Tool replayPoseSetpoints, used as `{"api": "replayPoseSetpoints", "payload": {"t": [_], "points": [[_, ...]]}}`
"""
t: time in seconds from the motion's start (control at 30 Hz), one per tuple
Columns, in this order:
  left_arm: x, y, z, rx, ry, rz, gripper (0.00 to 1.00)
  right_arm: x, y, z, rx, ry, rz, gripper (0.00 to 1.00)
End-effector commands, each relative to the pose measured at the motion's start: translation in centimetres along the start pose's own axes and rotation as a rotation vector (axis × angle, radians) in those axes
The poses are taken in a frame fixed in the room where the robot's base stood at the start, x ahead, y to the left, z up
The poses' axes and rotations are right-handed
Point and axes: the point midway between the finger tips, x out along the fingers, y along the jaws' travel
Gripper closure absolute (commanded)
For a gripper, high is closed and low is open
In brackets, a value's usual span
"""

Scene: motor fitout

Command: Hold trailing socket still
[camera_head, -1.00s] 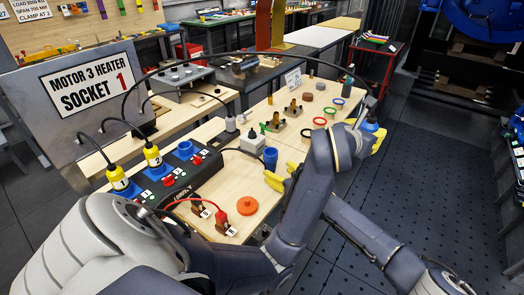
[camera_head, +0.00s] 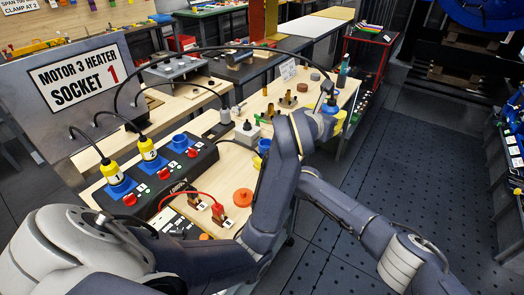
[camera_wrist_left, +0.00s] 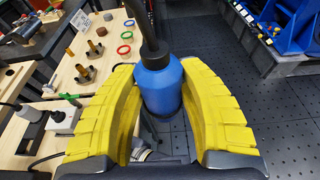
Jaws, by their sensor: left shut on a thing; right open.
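The trailing socket (camera_head: 329,105) is a blue body on the end of a black cable. In the left wrist view the blue body (camera_wrist_left: 161,85) sits upright between the yellow fingers, with the cable leaving its top. My left gripper (camera_head: 340,120) is shut on it, above the far right part of the bench. My right gripper (camera_head: 258,163) shows only as a bit of yellow over the bench, largely hidden behind an arm of mine; it is open. What lies between its fingers is hidden.
A black socket box (camera_head: 160,175) has yellow plugs, blue sockets and red knobs. A sign panel (camera_head: 75,85) reads "MOTOR 3 HEATER SOCKET 1". The cable arches over the wooden bench (camera_head: 235,180), which holds an orange disc (camera_head: 243,197). Dark floor (camera_head: 400,170) is clear at right.

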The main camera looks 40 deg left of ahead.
Motion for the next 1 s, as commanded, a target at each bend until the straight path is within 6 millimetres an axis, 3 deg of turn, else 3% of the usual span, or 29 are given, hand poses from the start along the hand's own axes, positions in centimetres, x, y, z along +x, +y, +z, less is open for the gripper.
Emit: {"api": "replayPoseSetpoints", "payload": {"t": [0.33, 0.87, 0.9, 1.0], "points": [[-0.01, 0.01, 0.02, 0.0, -0.001, 0.0, 0.95, -0.01, 0.1, 0.0, 0.0, 0.0, 0.002, 0.31], [-0.01, 0.01, 0.03, 0.0, -0.001, 0.0, 0.95, -0.01, 0.08, 0.01, 0.0, 0.0, 0.001, 0.93], [-0.01, 0.01, 0.03, 0.0, -0.001, 0.0, 0.95, -0.01, 0.08, 0.02, 0.0, 0.0, 0.001, 0.61], [-0.01, 0.01, 0.03, 0.0, -0.001, 0.0, 0.95, -0.01, 0.08, 0.02, 0.0, 0.0, 0.001, 0.73]]}}
